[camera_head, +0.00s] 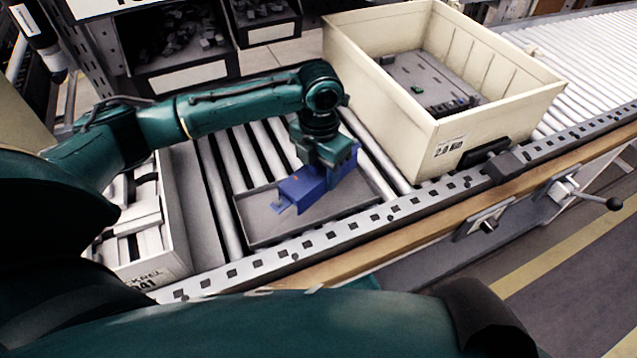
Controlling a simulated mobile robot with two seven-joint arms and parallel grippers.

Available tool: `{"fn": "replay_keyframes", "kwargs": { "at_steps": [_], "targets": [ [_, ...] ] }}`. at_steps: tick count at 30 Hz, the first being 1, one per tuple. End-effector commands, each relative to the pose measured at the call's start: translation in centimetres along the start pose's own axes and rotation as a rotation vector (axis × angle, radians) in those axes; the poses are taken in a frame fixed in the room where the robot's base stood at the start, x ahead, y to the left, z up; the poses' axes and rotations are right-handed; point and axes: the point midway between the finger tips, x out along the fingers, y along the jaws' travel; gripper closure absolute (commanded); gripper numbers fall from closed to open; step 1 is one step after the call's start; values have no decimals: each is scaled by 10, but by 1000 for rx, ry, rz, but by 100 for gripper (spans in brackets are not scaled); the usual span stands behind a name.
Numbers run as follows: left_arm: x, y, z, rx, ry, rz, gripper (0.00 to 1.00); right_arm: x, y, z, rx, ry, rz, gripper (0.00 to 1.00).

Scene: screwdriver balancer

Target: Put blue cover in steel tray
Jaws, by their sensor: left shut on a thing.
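The blue cover (301,191) is in my left gripper (327,163), which comes down from above and is shut on it. The cover is over the steel tray (262,228), a shallow grey tray lying on the conveyor rollers. I cannot tell whether the cover touches the tray floor. The gripper's fingertips are mostly hidden by the cover and the wrist. My right gripper does not show; only a dark green part of my own body fills the bottom of the view.
A large cream crate (393,107) with a grey circuit part (428,80) stands right of the tray. A white box (172,235) of pale pieces stands left. A perforated metal rail (350,226) runs along the front. Dark bins (180,50) stand behind.

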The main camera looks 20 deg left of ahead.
Motion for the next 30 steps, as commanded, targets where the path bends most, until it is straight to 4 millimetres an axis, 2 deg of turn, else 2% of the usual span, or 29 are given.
{"fn": "replay_keyframes", "kwargs": {
  "at_steps": [7, 19, 20, 27, 30],
  "targets": [
    [40, -1, -1, 1, 3, 0, 75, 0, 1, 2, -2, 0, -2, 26],
    [45, 0, -1, 0, 1, 0, 75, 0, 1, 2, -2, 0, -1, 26],
    [45, 0, -1, 0, 1, 0, 50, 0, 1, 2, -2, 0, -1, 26],
    [45, 0, -1, 0, 1, 0, 30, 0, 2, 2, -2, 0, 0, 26],
    [45, 0, -1, 0, 1, 0, 29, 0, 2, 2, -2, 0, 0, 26]
  ]
}}
